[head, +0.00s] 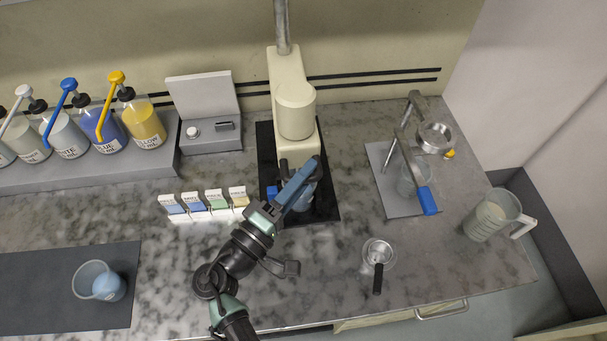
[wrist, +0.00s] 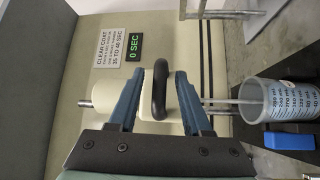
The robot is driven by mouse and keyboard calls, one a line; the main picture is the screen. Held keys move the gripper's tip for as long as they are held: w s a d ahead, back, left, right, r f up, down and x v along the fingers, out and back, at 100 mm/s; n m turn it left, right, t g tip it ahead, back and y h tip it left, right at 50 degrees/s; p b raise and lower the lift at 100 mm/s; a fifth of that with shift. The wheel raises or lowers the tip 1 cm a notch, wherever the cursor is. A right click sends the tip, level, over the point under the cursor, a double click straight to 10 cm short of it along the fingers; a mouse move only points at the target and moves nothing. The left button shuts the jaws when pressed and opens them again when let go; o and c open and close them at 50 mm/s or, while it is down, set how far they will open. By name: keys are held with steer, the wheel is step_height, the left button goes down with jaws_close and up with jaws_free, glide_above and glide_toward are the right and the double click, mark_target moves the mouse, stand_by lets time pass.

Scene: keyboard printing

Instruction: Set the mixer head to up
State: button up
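The mixer is a cream machine with a rounded head (head: 295,108) on a black base (head: 326,207) at the middle back of the counter. In the wrist view, a black loop handle (wrist: 159,88) stands out from the cream head (wrist: 180,105). My gripper (head: 309,168) is in front of the mixer. In the wrist view my gripper (wrist: 160,78) is open, with the handle between its blue fingers and a gap on each side. A metal rod extends from the head to the mouth of a clear marked cup (wrist: 282,100). My gripper hides part of the cup area in the head view.
A blue block (wrist: 289,140) lies beside the cup. Small packs (head: 205,202) stand left of the mixer. Pump bottles (head: 140,120) line the back left. A stand with a blue-tipped lever (head: 428,201) and a jug (head: 492,215) are at right. The wrist view shows a "0 SEC" display (wrist: 135,46).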

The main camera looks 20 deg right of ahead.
jaws_close()
stand_by(1.2)
